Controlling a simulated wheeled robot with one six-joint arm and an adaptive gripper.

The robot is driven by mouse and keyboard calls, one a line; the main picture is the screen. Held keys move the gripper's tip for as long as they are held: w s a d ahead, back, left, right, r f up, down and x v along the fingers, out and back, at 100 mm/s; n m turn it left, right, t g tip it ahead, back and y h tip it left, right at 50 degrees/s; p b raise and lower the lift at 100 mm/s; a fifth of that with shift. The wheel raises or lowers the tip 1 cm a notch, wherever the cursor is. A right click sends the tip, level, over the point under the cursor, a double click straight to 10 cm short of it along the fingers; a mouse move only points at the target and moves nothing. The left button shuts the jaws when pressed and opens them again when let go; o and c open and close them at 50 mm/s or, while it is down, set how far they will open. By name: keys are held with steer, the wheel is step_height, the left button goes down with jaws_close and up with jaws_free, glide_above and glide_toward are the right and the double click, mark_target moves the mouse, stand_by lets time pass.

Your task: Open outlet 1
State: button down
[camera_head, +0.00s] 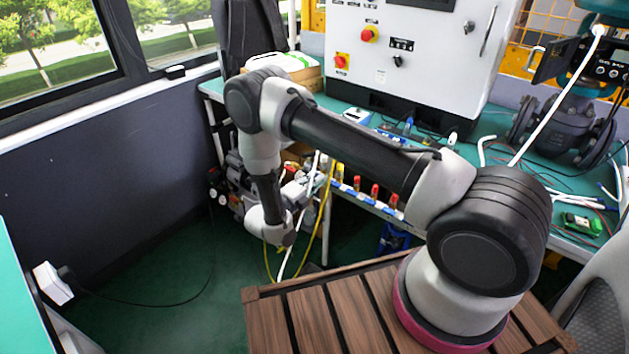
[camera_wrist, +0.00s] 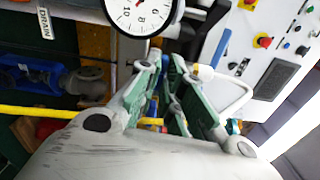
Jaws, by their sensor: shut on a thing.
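My gripper (camera_wrist: 166,68) has its green and grey fingers close together in the wrist view. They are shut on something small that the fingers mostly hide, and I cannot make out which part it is. A small yellow and blue piece (camera_wrist: 151,123) shows between the fingers. In the head view my wrist is low at the left of the workbench front, near pipes and fittings. Several red-handled valves (camera_head: 374,191) line the bench front to the right of it. No label marking outlet 1 is readable.
A round pressure gauge (camera_wrist: 140,14) and a DRAIN label (camera_wrist: 44,17) show in the wrist view. A yellow hose (camera_head: 327,215) hangs beside my wrist. A white control cabinet (camera_head: 420,50) stands on the green workbench (camera_head: 490,155). Open floor (camera_head: 160,250) lies left.

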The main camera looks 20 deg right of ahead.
steer(key=shift+m, duration=8.4)
steer(key=c, duration=1.6)
jaws_free()
steer(key=shift+o, duration=0.2)
steer(key=v, duration=1.2)
